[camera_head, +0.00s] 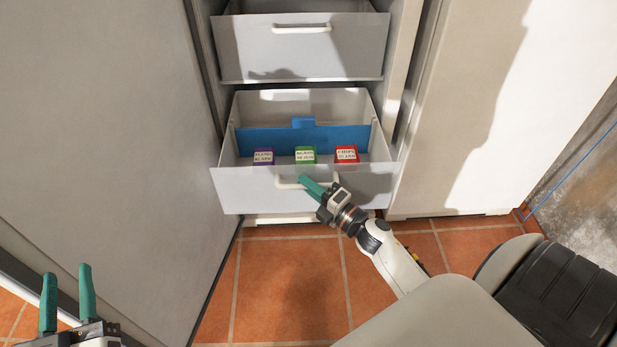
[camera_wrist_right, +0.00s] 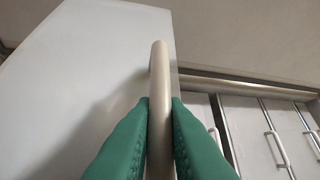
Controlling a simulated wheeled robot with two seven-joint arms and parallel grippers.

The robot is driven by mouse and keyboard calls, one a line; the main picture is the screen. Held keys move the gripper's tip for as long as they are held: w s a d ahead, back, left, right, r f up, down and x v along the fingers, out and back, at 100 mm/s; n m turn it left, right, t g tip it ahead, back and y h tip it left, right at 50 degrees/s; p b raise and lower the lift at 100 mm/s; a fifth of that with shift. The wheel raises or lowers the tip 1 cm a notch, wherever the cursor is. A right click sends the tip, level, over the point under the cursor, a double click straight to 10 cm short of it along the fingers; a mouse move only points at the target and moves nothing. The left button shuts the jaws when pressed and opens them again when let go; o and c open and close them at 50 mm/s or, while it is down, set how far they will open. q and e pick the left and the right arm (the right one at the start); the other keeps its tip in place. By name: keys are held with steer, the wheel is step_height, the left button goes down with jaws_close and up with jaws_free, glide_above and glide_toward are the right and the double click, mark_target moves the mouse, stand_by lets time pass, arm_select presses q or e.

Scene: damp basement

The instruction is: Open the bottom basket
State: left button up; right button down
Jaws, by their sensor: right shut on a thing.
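The bottom basket (camera_head: 240,188) is a pale, semi-clear drawer in the open white freezer, and it stands pulled out. A white bar handle (camera_head: 290,184) runs across its front; it also shows as a pale bar in the right wrist view (camera_wrist_right: 160,75). My right gripper (camera_head: 313,186) is at this handle, its green fingers on both sides of the bar and shut on it. The right wrist view shows the fingers (camera_wrist_right: 160,130) touching the bar. My left gripper (camera_head: 68,295) is at the lower left, fingers apart and empty, away from the basket.
Inside the basket are a blue divider (camera_head: 270,141) and small purple (camera_head: 264,156), green (camera_head: 305,154) and red (camera_head: 346,153) labelled boxes. An upper basket (camera_head: 300,52) hangs above. The freezer door (camera_head: 100,130) stands at left. Tiled floor (camera_head: 290,285) in front is clear.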

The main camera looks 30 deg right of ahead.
arm_select(q)
steer(key=shift+s+a+f+g, duration=0.1)
steer(key=shift+a+f+g, duration=0.05)
steer(key=shift+f+g, duration=0.2)
arm_select(e)
steer(key=shift+s+a, duration=0.25)
steer(key=shift+s, duration=0.15)
steer(key=c, duration=1.5)
jaws_free()
steer(key=shift+o, duration=0.2)
